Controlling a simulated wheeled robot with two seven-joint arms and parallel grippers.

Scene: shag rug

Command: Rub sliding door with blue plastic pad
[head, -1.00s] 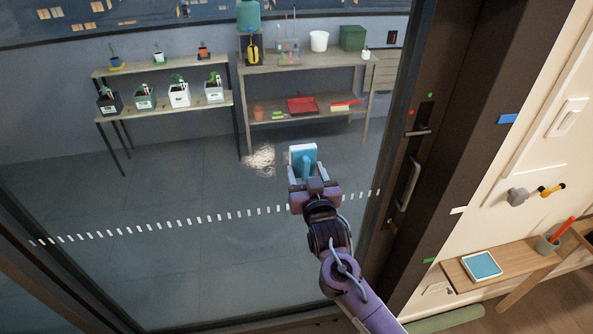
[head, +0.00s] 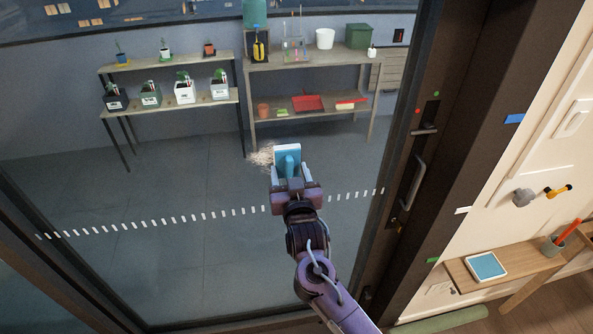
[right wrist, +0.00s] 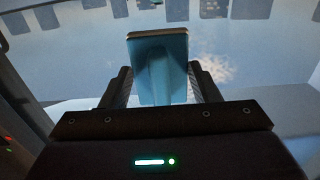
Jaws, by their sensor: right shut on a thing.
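The sliding door (head: 200,265) is a large glass pane in a dark frame, with a row of white dashes across it. My right gripper (head: 288,181) is shut on the blue plastic pad (head: 287,157), which has a pale front layer. The pad is held upright toward the glass; I cannot tell whether it touches. A whitish smudge (head: 262,156) shows just left of the pad, partly hidden by it. In the right wrist view the pad (right wrist: 158,70) sits between both fingers, with the smudge (right wrist: 215,68) at its right. My left gripper is not in view.
The door handle (head: 413,181) juts from the dark frame at the right. Shelves with pots (head: 185,92) and a red dustpan (head: 308,102) stand behind the glass. A small wooden shelf (head: 520,264) holds a blue-topped tray (head: 486,266) at the lower right.

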